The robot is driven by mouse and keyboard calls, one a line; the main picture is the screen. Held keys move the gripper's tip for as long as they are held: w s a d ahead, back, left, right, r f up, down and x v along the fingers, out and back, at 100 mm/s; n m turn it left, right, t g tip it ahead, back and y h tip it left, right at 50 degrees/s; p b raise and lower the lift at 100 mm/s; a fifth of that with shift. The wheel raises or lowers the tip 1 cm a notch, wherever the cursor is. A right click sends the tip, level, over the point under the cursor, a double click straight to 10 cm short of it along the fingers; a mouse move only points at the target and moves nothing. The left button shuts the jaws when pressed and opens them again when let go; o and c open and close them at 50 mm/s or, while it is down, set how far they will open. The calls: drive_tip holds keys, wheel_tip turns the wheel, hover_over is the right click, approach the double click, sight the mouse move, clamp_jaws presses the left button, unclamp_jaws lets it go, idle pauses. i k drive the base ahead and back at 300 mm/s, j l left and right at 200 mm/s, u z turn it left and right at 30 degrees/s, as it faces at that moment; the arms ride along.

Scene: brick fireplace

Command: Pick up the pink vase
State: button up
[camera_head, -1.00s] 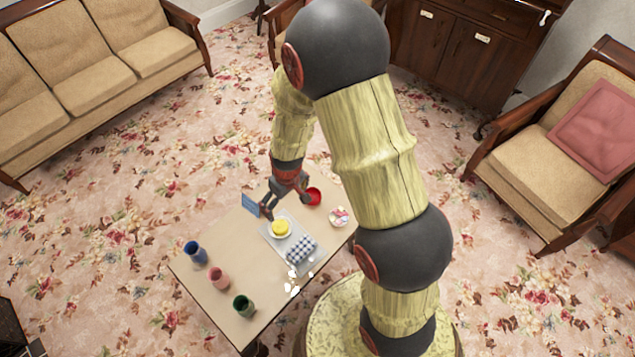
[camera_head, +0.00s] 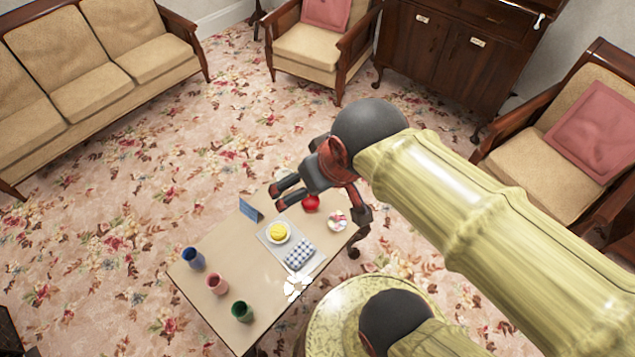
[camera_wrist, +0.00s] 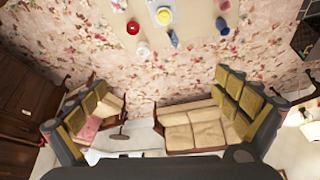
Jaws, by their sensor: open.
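The pink vase (camera_head: 216,283) stands upright on the low table at its left part, between a blue vase (camera_head: 193,259) and a green vase (camera_head: 242,311) in the head view. My gripper (camera_head: 320,203) is open and empty, raised near the table's far right end, well apart from the pink vase. In the wrist view, my gripper's fingers (camera_wrist: 160,85) are spread wide with floor and sofa between them. The blue vase shows there at the top (camera_wrist: 221,23).
The table (camera_head: 203,300) also holds a tray with a yellow item (camera_head: 278,232) and checked cloth (camera_head: 299,254), a blue upright card (camera_head: 250,209), a red object (camera_head: 310,203) and a small bowl (camera_head: 337,220). A sofa (camera_head: 95,75) and armchairs stand apart from it.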

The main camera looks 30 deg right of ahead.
sight(217, 284)
drive_tip(key=u, duration=1.15)
